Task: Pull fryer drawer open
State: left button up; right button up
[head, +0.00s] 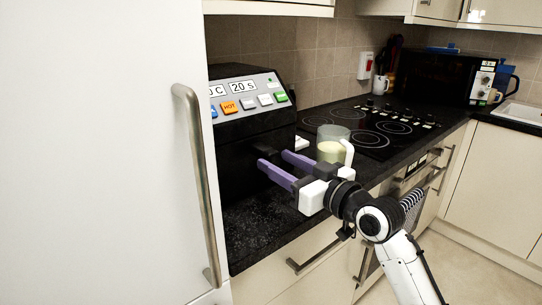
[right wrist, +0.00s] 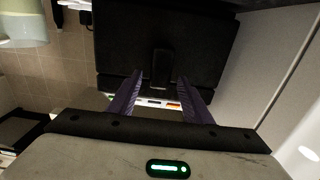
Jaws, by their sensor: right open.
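The black fryer (head: 238,140) stands on the dark counter at the left, with a grey sloped button panel on top. Its drawer front (right wrist: 125,45) fills the upper middle of the right wrist view and looks closed. The dark drawer handle (right wrist: 161,68) sticks out from it. My right gripper (head: 273,159) is open with purple fingers pointing at the drawer front. In the right wrist view the fingers (right wrist: 160,82) lie on either side of the handle. I cannot tell whether they touch it. My left gripper is not in view.
A glass jug (head: 333,146) stands on the counter just behind my right gripper. The black hob (head: 385,128) lies beyond it, with a microwave (head: 440,78) at the back. A tall white door with a metal handle (head: 200,185) closes off the left side.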

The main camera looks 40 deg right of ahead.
aim_at(275, 160)
jog(key=shift+w+a, duration=0.15)
jog(key=shift+w, duration=1.45)
jog(key=shift+c, duration=0.2)
grip_shut()
